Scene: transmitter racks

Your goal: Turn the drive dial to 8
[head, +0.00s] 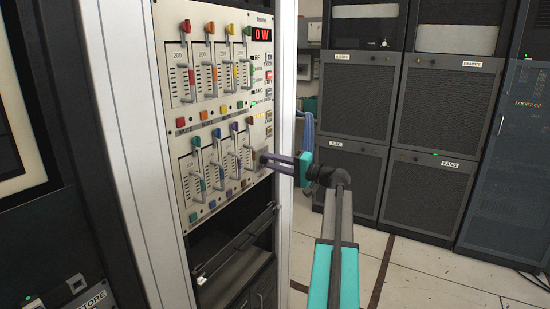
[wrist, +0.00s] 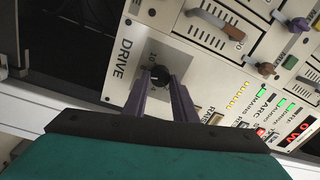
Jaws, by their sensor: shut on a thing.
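The drive dial (wrist: 160,75) is a small black round knob on the cream panel, beside the printed word DRIVE (wrist: 122,58) in the wrist view. Small scale marks show beside it, but I cannot read the dial's setting. My gripper (wrist: 161,82) has its two purple-grey fingers on either side of the knob and is shut on it. In the head view my gripper (head: 264,158) reaches the lower right edge of the rack panel (head: 262,130). There the fingers hide the dial.
Fader levers with coloured caps (head: 210,70) fill the panel left of my gripper. A red display (head: 262,35) reads 0 W at the top right. An open hinged flap (head: 238,243) lies below. Dark cabinets (head: 430,110) stand behind; the floor (head: 440,270) at right is clear.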

